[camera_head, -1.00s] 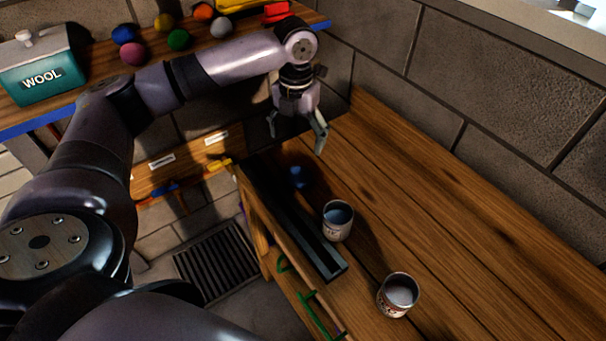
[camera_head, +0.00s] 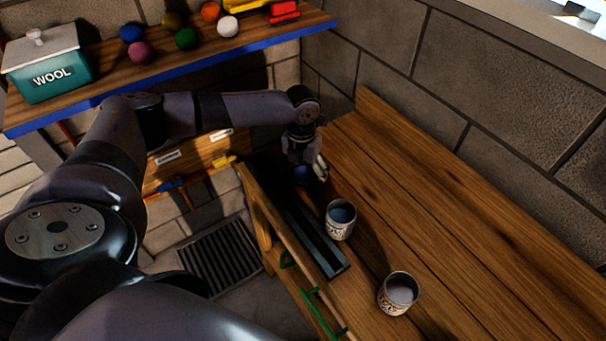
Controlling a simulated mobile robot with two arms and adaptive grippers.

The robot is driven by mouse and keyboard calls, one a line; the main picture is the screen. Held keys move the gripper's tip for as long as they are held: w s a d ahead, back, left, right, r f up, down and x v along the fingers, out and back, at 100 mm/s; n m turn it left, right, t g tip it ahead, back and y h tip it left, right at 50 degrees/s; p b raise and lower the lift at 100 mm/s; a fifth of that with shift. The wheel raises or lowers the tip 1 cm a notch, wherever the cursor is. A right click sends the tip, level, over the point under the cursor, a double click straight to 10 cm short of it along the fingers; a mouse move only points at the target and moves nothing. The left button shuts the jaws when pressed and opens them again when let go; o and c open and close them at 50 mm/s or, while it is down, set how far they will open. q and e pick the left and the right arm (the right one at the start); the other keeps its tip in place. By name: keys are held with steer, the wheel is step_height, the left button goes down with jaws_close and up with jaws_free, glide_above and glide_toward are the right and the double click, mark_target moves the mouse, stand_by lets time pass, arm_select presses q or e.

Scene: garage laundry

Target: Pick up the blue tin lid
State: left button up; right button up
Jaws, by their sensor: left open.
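The blue tin lid (camera_head: 303,174) is a small dark blue shape on the wooden workbench (camera_head: 450,220), near its back left end and beyond the tins. My left gripper (camera_head: 307,172) is open and lowered over the lid, pointing down. Its pale finger shows on the right side of the lid, and the gripper partly hides the lid. I cannot tell whether the fingers touch it. My right gripper is not in view.
A tin with blue contents (camera_head: 340,220) and a tin with pale contents (camera_head: 398,293) stand nearer on the bench. A dark rail (camera_head: 319,246) runs along the left edge. A shelf (camera_head: 270,47) holds yarn balls and a WOOL box (camera_head: 48,70). The bench's right side is clear.

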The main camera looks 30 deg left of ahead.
arm_select(q)
steer(key=shift+c, duration=0.4)
steer(key=c, duration=0.8)
